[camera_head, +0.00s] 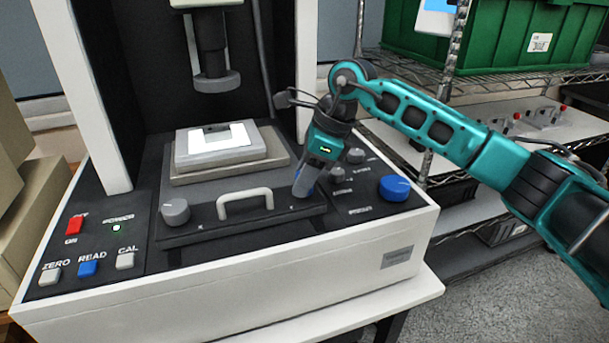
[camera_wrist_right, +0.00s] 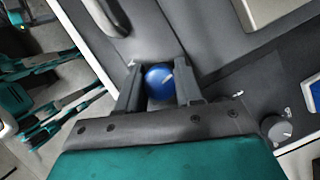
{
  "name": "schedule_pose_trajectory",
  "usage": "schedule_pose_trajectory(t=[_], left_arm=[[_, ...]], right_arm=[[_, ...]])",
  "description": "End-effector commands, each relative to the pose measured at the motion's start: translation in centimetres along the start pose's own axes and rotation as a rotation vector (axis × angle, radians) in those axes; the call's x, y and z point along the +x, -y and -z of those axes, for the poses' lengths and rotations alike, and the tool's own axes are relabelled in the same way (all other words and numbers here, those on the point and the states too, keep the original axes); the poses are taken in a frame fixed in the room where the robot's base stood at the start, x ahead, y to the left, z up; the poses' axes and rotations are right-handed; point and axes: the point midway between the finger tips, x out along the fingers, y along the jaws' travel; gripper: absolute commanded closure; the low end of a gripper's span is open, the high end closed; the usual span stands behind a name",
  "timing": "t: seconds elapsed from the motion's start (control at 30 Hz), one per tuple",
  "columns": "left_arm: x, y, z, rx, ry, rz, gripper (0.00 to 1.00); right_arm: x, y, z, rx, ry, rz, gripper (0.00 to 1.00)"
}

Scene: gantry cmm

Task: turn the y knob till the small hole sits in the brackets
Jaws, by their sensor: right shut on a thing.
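My right gripper (camera_head: 303,190) reaches down to the front right corner of the black stage. In the right wrist view its two fingers (camera_wrist_right: 159,84) stand on either side of a blue knob (camera_wrist_right: 160,80) with a pale pointer line, and it is shut on it. I take this as the y knob; in the head view only a bit of blue shows at the fingertips. A white plate (camera_head: 215,142) with a small dark notch at its back edge lies on the stage block under the probe column (camera_head: 212,60). I cannot make out the small hole or the brackets. My left gripper is not in view.
A grey knob (camera_head: 175,211) and a pale handle (camera_head: 245,203) are on the stage front. Another blue knob (camera_head: 394,188) and small grey knobs sit on the right panel. ZERO, READ (camera_head: 88,268) and CAL buttons are front left. A green crate (camera_head: 490,38) stands on the rack.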

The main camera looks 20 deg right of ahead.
Motion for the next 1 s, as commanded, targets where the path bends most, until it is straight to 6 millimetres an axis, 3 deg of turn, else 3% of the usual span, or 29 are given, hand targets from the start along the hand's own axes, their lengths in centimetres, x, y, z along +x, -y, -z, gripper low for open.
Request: schedule_pose_trajectory(t=[0.03,0.07,0.3,0.67,1.0], left_arm=[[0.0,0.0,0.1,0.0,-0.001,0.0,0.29],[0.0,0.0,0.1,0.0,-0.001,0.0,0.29],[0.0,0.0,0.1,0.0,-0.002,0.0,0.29],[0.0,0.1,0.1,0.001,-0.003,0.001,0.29],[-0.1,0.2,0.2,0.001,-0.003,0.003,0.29]], right_arm=[[-0.1,0.1,-0.1,0.0,0.002,0.003,0.95],[-0.1,0.1,-0.1,0.0,0.002,0.003,0.62],[-0.1,0.0,0.0,0.001,0.001,0.002,0.39],[-1.0,0.1,0.0,0.001,0.002,0.003,0.39],[-8.0,0.1,-0.1,0.001,0.002,0.006,0.39]])
